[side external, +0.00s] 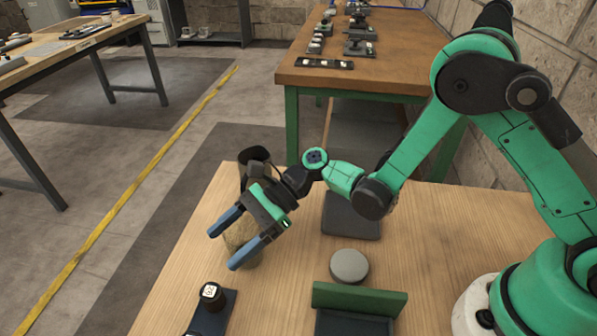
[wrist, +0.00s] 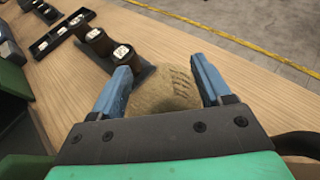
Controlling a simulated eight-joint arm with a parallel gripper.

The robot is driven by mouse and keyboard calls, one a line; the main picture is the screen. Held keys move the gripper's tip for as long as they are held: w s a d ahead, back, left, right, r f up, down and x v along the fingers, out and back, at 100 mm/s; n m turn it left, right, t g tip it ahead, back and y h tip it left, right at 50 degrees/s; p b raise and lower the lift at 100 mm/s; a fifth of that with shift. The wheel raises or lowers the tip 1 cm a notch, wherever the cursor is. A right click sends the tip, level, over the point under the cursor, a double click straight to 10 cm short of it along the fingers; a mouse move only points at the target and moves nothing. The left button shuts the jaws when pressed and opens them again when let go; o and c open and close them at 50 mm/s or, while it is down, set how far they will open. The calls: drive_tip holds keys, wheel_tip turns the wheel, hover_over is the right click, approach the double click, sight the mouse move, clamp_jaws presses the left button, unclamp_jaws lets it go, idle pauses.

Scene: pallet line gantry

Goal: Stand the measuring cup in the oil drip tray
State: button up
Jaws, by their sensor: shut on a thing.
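My gripper (side external: 226,251) has its blue fingers on either side of a tan, rough-textured rounded thing (side external: 240,240). In the wrist view, my gripper (wrist: 160,70) holds this tan thing (wrist: 165,92), which shows dark marks on its face. I cannot tell whether it is the measuring cup. It is low over the wooden table's left part; whether it touches the table is hidden. A dark, shallow square tray (side external: 350,222), possibly the oil drip tray, lies beyond the grey disc, right of my gripper. A black, curved thing (side external: 255,157) shows behind my gripper, partly hidden.
A round grey disc (side external: 349,266) lies on the wooden table (side external: 290,285). A green-walled dark holder (side external: 358,299) stands at the front. A dark rack with black cylinders (wrist: 98,38) is near my fingertips. Table space between gripper and disc is clear.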

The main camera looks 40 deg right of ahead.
drive_tip(key=shift+r, duration=0.1)
wheel_tip(320, 180, up, 19)
drive_tip(key=w+d+r+m+t+h, duration=0.25)
drive_tip(key=d+m+t+h, duration=0.35)
drive_tip(key=d, duration=0.5)
drive_tip(key=w+d+r+m+t+h, duration=0.2)
drive_tip(key=w+d+m+t+h, duration=0.15)
drive_tip(key=d+m+t, duration=0.65)
drive_tip(key=shift+s+a+f+n+g+y, duration=0.3)
drive_tip(key=shift+s+f+n+g+y, duration=1.3)
drive_tip(key=shift+f+n+g, duration=1.6)
drive_tip(key=shift+s+a+f+n+g+y, duration=0.35)
drive_tip(key=shift+s+f+n+g+y, duration=1.5)
drive_tip(key=shift+f, duration=2.3)
drive_tip(key=shift+s+a+f+n+g+y, duration=0.3)
drive_tip(key=shift+s+f+n+g+y, duration=1.05)
drive_tip(key=shift+f+n+g, duration=1.95)
drive_tip(key=shift+f+m+t, duration=0.4)
drive_tip(key=shift+m+t, duration=0.05)
